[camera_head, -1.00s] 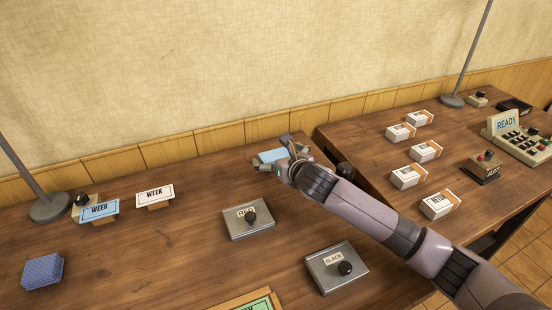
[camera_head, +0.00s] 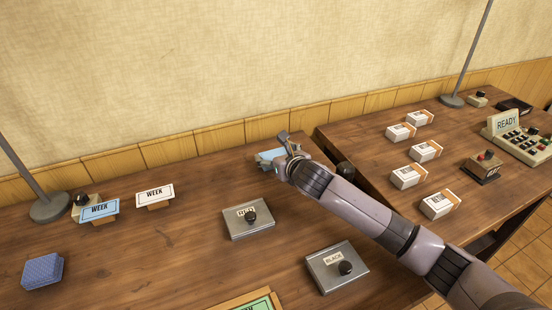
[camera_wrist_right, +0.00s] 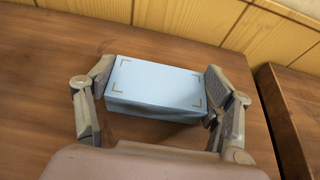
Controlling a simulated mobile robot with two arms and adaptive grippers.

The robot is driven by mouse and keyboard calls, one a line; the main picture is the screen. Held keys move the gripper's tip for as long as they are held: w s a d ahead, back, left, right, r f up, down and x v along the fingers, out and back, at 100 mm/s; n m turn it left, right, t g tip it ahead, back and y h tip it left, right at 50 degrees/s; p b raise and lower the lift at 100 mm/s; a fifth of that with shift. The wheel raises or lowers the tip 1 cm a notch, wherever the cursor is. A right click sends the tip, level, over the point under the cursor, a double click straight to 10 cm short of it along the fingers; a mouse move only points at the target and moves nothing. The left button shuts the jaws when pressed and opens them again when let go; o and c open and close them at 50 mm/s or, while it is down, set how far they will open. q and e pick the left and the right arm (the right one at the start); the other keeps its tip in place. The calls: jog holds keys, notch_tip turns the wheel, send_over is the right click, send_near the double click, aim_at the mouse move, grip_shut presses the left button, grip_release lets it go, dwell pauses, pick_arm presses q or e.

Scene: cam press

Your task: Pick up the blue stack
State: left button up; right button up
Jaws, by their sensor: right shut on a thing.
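The blue stack (camera_wrist_right: 157,84) is a light blue block with small corner marks on its top. In the right wrist view it lies between the two fingers of my right gripper (camera_wrist_right: 160,92), which is shut on it from both sides. In the head view the blue stack (camera_head: 268,155) shows only in part at the back of the left table, mostly behind my right gripper (camera_head: 281,154). I cannot tell whether the stack touches the table. My left gripper is not in view.
Two metal boxes with black knobs, RED (camera_head: 248,222) and BLACK (camera_head: 336,267), stand in front. Blue and white WEEK cards (camera_head: 99,210) stand at left, near a dark blue deck (camera_head: 43,271). The right table holds several white packs (camera_head: 407,177) and a READY console (camera_head: 515,138). The wall is close behind.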

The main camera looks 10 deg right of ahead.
jog(key=c, duration=0.3)
jog(key=shift+r, duration=0.15)
